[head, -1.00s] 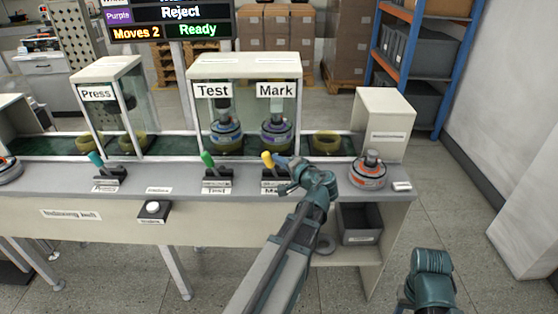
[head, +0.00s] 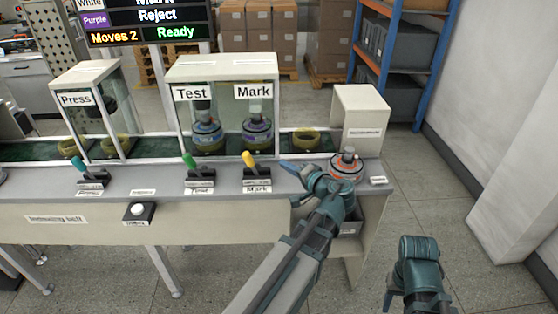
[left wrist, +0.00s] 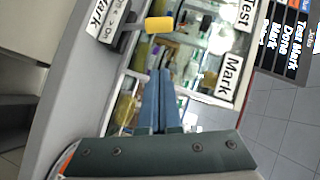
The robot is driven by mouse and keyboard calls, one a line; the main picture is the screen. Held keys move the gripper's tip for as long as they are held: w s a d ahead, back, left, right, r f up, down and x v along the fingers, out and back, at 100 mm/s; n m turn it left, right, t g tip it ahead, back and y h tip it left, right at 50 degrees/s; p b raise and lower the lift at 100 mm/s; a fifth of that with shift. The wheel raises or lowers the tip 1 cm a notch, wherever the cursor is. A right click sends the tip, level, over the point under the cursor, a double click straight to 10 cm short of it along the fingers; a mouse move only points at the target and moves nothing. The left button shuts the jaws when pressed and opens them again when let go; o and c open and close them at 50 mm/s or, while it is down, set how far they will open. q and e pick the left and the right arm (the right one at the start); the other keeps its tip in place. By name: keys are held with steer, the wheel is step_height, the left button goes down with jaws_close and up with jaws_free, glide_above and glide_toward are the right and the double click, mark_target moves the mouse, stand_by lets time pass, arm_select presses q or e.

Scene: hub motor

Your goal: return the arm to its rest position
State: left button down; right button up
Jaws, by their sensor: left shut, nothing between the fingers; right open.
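My left arm reaches up from the bottom of the head view. Its gripper (head: 287,166) is shut and empty, just above the bench front, right of the Mark lever (head: 249,160) with its yellow handle and apart from it. In the left wrist view the blue fingers (left wrist: 158,85) lie together, with the yellow handle (left wrist: 159,25) beyond them to the upper left. My right gripper (head: 389,299) is low at the lower right, over the floor and clear of the bench; its fingers are only partly seen.
A motor with an orange-red band (head: 346,167) stands on the bench right end, close behind my left wrist. A grey bin (head: 347,226) is below, partly hidden by my arm. The Test and Mark booth (head: 236,68) stands behind. Floor at right is free.

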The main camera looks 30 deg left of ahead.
arm_select(q)
steer(key=shift+s+d+r, duration=0.1)
steer(key=shift+s+d, duration=0.1)
steer(key=shift+d, duration=0.25)
steer(key=s+d+f+m+g+h+p, duration=0.1)
steer(key=s+d+f+g+h+p, duration=0.2)
steer(key=d, duration=1.1)
steer(key=s+d+f+m+g+h+p, duration=0.2)
steer(key=s+d+f+g+h+p, duration=0.1)
steer(key=s+d+h+p, duration=0.4)
steer(key=s+d+h, duration=0.3)
steer(key=s+d, duration=0.2)
steer(key=d, duration=0.2)
steer(key=shift+d+p, duration=0.25)
steer(key=shift+p, duration=0.05)
